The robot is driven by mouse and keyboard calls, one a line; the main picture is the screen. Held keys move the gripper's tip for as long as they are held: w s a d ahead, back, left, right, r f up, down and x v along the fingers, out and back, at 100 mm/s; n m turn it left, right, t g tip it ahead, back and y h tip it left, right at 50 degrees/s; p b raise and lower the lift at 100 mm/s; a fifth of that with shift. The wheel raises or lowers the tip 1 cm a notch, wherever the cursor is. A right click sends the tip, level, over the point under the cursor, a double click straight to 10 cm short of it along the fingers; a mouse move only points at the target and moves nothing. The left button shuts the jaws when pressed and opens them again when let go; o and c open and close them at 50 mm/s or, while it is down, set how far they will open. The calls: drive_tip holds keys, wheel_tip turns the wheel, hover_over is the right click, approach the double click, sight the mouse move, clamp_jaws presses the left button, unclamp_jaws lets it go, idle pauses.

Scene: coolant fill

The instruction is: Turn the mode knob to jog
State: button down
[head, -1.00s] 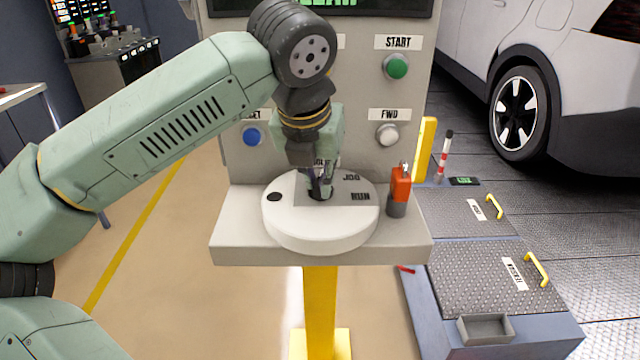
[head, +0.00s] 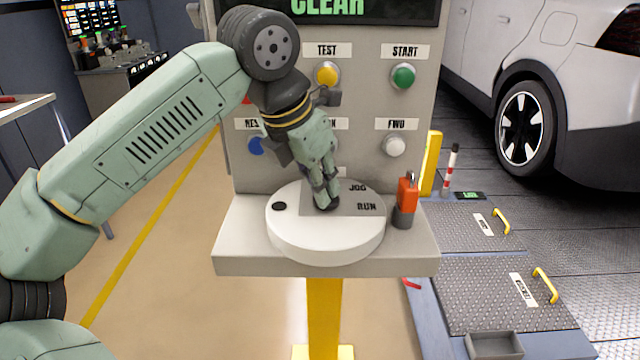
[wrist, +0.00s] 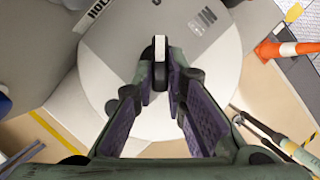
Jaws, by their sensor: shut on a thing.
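The mode knob is a small dark knob on a round white dial (head: 300,240) on the console's shelf. The labels JOG (head: 357,188) and RUN (head: 367,207) show on the dial's right side. My gripper (head: 326,200) reaches down to the dial at a slant and is shut on the knob. In the wrist view, the knob (wrist: 160,62) stands between the fingertips with a white mark on it. A HOLD label shows at the wrist view's upper left. The fingers hide most of the knob in the head view, and I cannot tell which label it points to.
An orange-red padlock-like piece (head: 406,190) stands right of the dial. Behind rise panel buttons: yellow TEST (head: 327,74), green START (head: 403,76), white FWD (head: 396,145) and blue (head: 256,146). A car (head: 590,90) stands at the right.

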drive_tip(key=c, duration=1.6)
unclamp_jaws()
drive_tip(key=shift+r, duration=0.1)
drive_tip(key=v, duration=1.2)
